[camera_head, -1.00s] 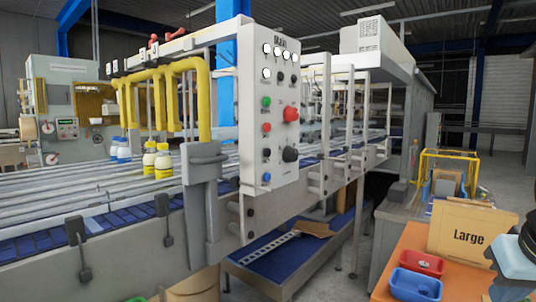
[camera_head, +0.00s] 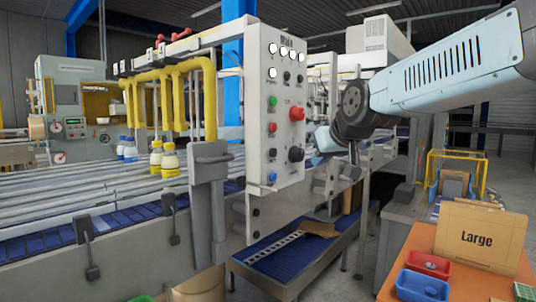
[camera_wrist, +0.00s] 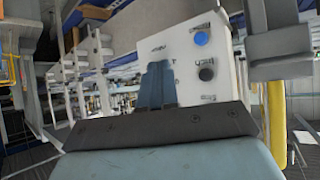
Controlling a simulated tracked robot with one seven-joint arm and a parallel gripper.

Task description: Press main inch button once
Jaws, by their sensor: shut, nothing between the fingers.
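The white control panel (camera_head: 283,139) headed "Main" hangs on the front of the machine. Down its left column are a green button (camera_head: 272,101), a red button (camera_head: 272,127), a black button (camera_head: 272,152) and a blue button (camera_head: 272,177). The labels are too small to read, so I cannot tell which is inch. My gripper (camera_head: 322,138) is just right of the panel's edge, apart from the buttons. In the wrist view its shut fingers (camera_wrist: 157,68) overlap the panel, with the blue button (camera_wrist: 201,39) and black button (camera_wrist: 206,74) to their right.
A large red mushroom button (camera_head: 297,114) and a black knob (camera_head: 296,154) sit on the panel's right side. A grey post (camera_head: 211,195) stands left of the panel. An orange table (camera_head: 400,255) with red and blue trays is at lower right.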

